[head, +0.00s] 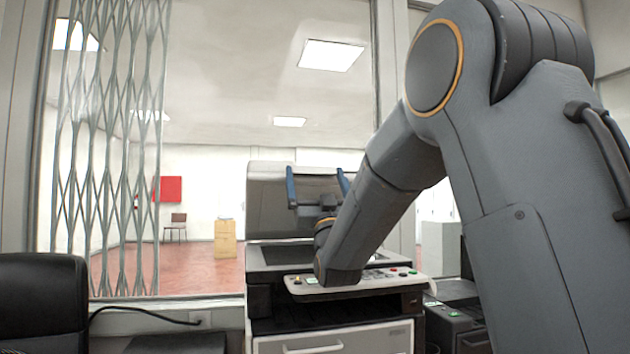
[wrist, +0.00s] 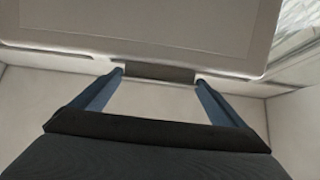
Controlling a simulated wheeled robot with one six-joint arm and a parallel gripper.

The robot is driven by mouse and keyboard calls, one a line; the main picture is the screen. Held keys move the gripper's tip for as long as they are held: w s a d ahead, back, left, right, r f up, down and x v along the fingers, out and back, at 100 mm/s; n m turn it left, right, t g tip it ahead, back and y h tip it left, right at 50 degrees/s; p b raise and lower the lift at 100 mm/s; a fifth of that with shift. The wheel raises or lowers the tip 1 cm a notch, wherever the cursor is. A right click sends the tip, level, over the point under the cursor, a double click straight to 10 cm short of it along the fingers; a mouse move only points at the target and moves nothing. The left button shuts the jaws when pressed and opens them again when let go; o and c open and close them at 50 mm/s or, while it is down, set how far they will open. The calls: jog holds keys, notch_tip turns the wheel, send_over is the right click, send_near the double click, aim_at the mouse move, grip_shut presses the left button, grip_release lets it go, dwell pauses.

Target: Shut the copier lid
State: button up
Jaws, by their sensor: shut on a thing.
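The copier (head: 262,290) stands ahead in the head view, with its grey lid (head: 266,205) raised steeply behind the dark scanning bed (head: 280,256). In the wrist view the lid (wrist: 150,30) fills the upper part, with a dark handle (wrist: 175,74) on its edge. My gripper (head: 316,174) is up in front of the lid, its blue fingers on either side. In the wrist view my gripper (wrist: 159,77) has a fingertip at each end of the handle and is shut on it. My arm hides part of the bed and lid.
The control panel (head: 350,280) lies at the copier's front, partly under my arm. A black chair (head: 42,300) is at the left. A dark machine (head: 455,322) stands to the right. A window and folding lattice (head: 110,150) are behind.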

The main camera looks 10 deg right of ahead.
jog(key=o, duration=1.2)
jog(key=shift+f, duration=0.1)
jog(key=shift+s+f, duration=0.2)
jog(key=b+v, duration=0.1)
jog(key=v, duration=0.1)
jog(key=shift+s+a+f, duration=0.1)
jog(key=shift+s+f, duration=0.05)
jog(key=shift+f, duration=0.2)
jog(key=s, duration=0.4)
jog(key=s+b, duration=0.1)
jog(key=s, duration=0.7)
jog(key=shift+r+b, duration=0.25)
jog(key=shift+b, duration=0.05)
